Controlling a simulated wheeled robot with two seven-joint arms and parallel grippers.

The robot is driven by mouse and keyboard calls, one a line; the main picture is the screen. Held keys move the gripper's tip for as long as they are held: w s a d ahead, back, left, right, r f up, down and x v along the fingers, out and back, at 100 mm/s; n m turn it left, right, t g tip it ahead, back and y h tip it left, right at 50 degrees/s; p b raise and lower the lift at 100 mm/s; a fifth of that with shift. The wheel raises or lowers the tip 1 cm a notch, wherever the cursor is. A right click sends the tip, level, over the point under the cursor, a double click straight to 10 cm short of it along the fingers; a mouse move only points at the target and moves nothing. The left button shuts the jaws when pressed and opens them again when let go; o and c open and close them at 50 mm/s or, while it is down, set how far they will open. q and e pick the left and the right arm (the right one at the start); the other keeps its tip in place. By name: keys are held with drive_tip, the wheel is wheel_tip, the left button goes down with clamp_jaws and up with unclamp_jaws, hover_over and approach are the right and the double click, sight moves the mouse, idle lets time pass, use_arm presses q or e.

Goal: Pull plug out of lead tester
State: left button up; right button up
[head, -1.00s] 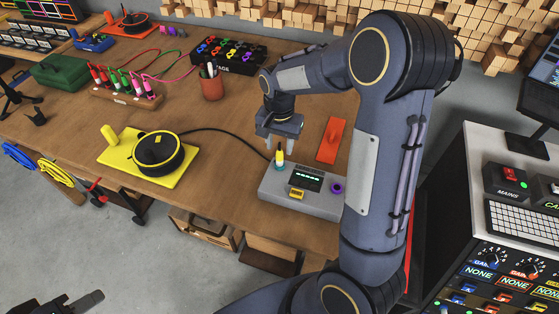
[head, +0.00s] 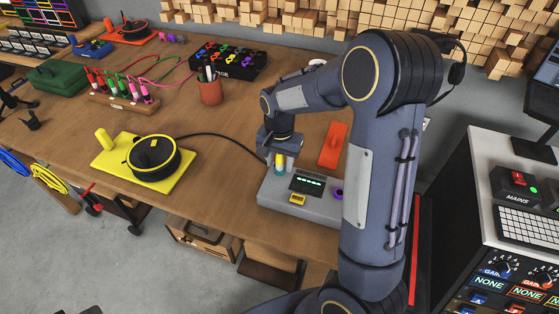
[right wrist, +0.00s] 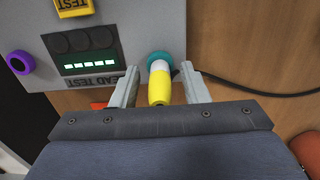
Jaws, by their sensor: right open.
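The lead tester (head: 318,207) is a grey box with a lit green display, a yellow button and a purple socket, on the bench's front right part. Its top also shows in the right wrist view (right wrist: 100,75). The yellow plug (right wrist: 159,88), with a pale band, stands in the tester's teal-ringed socket (right wrist: 160,58). In the head view the plug (head: 280,160) is partly hidden by my right gripper (head: 285,163). In the right wrist view that gripper (right wrist: 160,70) is open, one finger on each side of the plug, with a gap at the left finger.
A black cable (head: 225,138) runs from the yellow-based reel (head: 154,157) towards the tester. An orange block (head: 333,145) lies behind the tester. A red-brown pen cup (head: 210,92) and plug racks stand farther back. Bare bench lies left of the tester.

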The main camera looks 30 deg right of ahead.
idle(0.7)
clamp_jaws()
drive_tip(key=shift+r, duration=0.15)
drive_tip(key=shift+r+p, duration=2.65)
drive_tip(key=shift+r, duration=0.25)
